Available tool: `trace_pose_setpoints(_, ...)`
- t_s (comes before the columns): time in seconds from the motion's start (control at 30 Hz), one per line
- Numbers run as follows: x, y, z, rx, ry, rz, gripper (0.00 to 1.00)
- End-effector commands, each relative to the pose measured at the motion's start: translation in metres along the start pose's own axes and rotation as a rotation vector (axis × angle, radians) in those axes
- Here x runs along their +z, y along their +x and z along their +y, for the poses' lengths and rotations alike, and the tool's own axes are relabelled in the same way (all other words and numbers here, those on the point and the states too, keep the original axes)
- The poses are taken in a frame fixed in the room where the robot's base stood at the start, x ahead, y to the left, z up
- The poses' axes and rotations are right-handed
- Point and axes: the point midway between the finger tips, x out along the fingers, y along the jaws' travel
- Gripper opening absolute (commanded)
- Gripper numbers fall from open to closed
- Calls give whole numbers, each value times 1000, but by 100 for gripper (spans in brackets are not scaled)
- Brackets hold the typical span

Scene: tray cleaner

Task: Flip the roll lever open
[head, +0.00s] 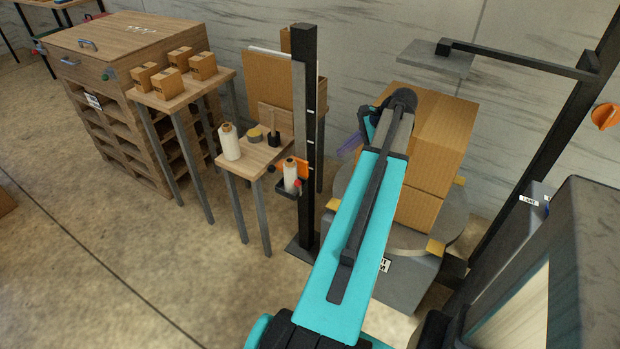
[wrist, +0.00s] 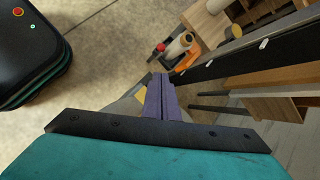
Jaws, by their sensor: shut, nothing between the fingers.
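The film carriage on the black mast (head: 305,130) holds a white film roll (head: 291,178) with an orange piece (head: 303,168) beside it, which looks like the roll lever. In the wrist view the white roll (wrist: 178,47) and the orange piece (wrist: 188,60) lie just beyond the fingertips; I cannot tell the lever's exact position. My gripper's purple fingers (wrist: 161,97) are pressed together and empty, apart from the orange piece. In the head view my gripper (head: 350,145) is partly hidden behind my arm, between the mast and the stacked boxes.
Cardboard boxes (head: 443,125) stand on a grey turntable (head: 352,188) at right. A small wooden table (head: 256,160) with a spare roll (head: 229,141) is left of the mast. A bench with small boxes (head: 184,96) is farther left. Floor is open at front left.

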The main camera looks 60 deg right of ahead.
Motion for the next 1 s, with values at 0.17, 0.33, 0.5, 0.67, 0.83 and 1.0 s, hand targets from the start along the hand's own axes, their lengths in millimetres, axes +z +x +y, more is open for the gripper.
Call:
trace_pose_setpoints(0.17,0,4,0,1,0,0,0)
trace_pose_setpoints(0.33,0,15,0,2,-1,0,0)
trace_pose_setpoints(0.5,0,36,1,3,-1,-1,0)
trace_pose_setpoints(0.67,0,59,1,3,0,-1,0)
trace_pose_setpoints(0.83,0,83,1,2,0,0,0)
trace_pose_setpoints(1.0,0,108,0,2,0,0,0)
